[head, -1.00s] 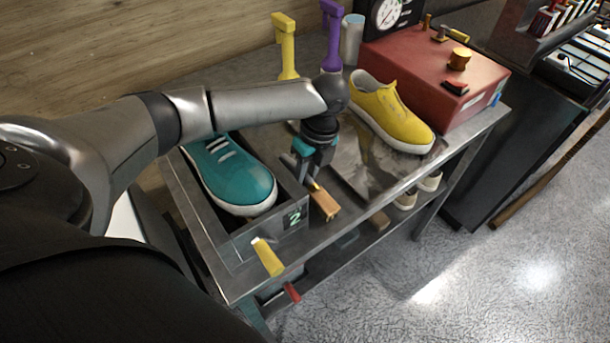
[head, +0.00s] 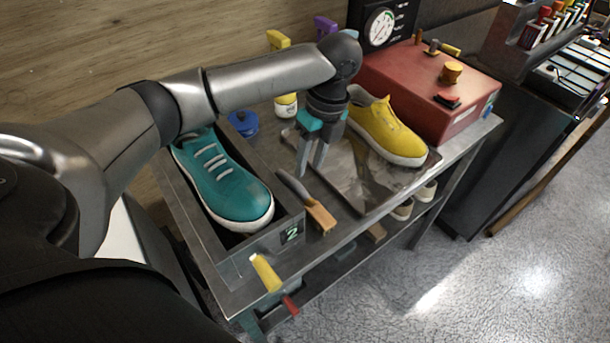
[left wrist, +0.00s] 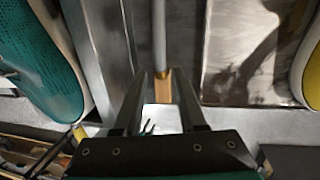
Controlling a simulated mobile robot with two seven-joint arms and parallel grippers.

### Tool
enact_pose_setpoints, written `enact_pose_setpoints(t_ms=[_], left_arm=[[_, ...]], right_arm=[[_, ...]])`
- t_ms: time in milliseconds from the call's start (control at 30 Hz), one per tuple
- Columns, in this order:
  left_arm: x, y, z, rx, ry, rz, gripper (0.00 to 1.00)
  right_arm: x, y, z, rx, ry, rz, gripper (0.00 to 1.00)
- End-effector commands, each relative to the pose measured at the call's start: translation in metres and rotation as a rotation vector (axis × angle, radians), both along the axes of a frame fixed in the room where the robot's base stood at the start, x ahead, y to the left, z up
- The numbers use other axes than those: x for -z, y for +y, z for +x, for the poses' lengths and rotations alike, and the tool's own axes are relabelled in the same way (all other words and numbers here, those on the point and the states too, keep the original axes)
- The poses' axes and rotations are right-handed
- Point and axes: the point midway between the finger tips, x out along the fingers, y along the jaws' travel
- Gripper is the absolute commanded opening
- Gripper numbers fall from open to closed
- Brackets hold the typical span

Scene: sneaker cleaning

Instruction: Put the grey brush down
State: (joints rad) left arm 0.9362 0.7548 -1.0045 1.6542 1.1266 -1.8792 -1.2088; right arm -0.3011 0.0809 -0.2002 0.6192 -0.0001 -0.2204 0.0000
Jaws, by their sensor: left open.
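The grey brush (head: 293,186), with a wooden end (head: 321,216), lies on the metal table (head: 345,226) between the tray with the teal shoe and the stained plate. My left gripper (head: 311,174) is open and empty, fingers pointing down, just above and behind the brush. In the left wrist view, the grey shaft (left wrist: 159,35) and wooden end (left wrist: 163,88) show beyond and between the open fingers (left wrist: 163,78), apart from them. My right gripper is not in view.
A teal shoe (head: 223,183) sits in the grey tray (head: 262,243) at left. A yellow shoe (head: 388,133) stands at right beside a red box (head: 425,90). A blue round container (head: 243,124) is behind. A yellow-handled tool (head: 266,273) lies at the front edge.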

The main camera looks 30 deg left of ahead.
Motion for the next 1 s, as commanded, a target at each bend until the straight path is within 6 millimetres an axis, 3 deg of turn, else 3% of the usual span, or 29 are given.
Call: enact_pose_setpoints(t_ms=[200,767,867,1000], left_arm=[[-0.022,-0.003,0.003,0.002,0.0,0.0,0.4],[-0.025,-0.003,0.003,0.0,0.001,0.0,0.4],[-0.032,-0.003,0.003,0.0,0.001,0.0,0.4],[-0.058,-0.003,0.003,0.0,0.0,0.0,0.4]], right_arm=[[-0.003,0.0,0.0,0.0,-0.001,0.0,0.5],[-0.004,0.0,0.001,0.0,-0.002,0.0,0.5],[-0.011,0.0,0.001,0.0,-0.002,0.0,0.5],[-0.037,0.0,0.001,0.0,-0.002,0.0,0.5]])
